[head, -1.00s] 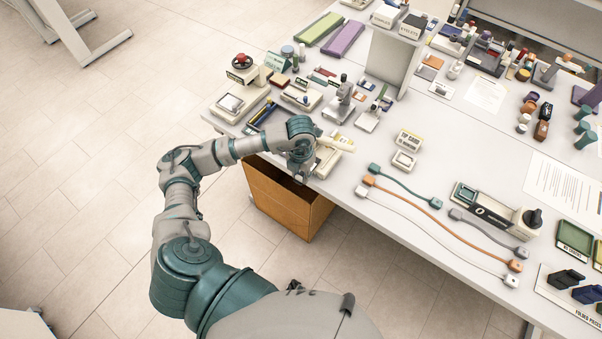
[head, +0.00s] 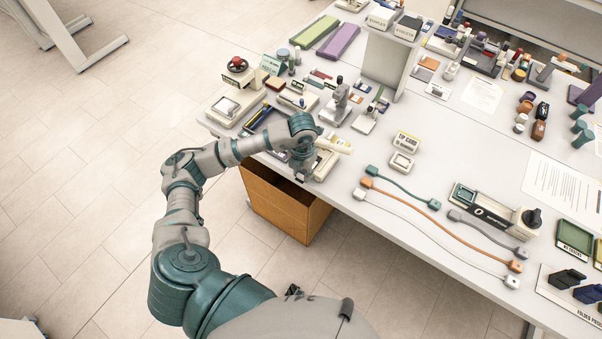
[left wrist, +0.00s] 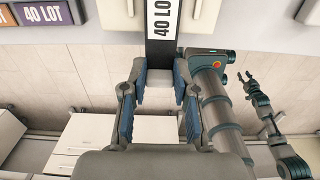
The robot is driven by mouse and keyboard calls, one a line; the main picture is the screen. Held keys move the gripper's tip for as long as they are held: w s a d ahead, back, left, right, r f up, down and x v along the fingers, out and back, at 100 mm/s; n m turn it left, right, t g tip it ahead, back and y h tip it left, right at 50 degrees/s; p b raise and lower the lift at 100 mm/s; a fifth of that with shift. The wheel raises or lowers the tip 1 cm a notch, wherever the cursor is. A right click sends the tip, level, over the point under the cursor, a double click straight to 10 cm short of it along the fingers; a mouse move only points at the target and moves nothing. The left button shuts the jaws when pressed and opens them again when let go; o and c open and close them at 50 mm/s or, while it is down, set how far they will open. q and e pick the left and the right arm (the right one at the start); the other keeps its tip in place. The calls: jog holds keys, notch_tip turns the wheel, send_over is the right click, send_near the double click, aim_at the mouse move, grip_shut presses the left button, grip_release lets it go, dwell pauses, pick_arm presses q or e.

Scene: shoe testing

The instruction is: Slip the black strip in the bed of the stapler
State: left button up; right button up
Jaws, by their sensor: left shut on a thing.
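My left gripper (head: 302,174) points down at the table's near edge, beside a cream device (head: 325,163) with a yellow-labelled part, which looks like the stapler; my wrist hides part of it. In the left wrist view my left gripper (left wrist: 160,88) has its fingertips shut on the end of the black strip (left wrist: 159,55), which has a white "40 LOT" label. Pale bars (left wrist: 205,15) flank the strip at the top of that view. I cannot tell how far the strip lies in the bed. My right gripper (left wrist: 257,82) shows small at the right, apart and seemingly open.
A brown open bin (head: 287,208) stands under the table's edge. A cream "TIP CARD" block (head: 407,142) and several cables (head: 430,233) lie to the right. A grey hand press (head: 337,103) stands just behind.

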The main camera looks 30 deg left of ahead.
pick_arm(q)
jog(key=shift+w+d+f+b, duration=0.15)
jog(key=shift+w+b, duration=0.2)
jog(key=shift+w, duration=0.45)
jog(key=shift+w+a+f+b, duration=0.1)
jog(key=shift+w+b, duration=0.25)
jog(key=shift+w, duration=0.4)
jog(key=o, duration=0.9)
jog(key=shift+c, duration=0.2)
jog(key=shift+r, duration=0.1)
notch_tip(320, 180, up, 12)
jog(key=shift+f, duration=0.25)
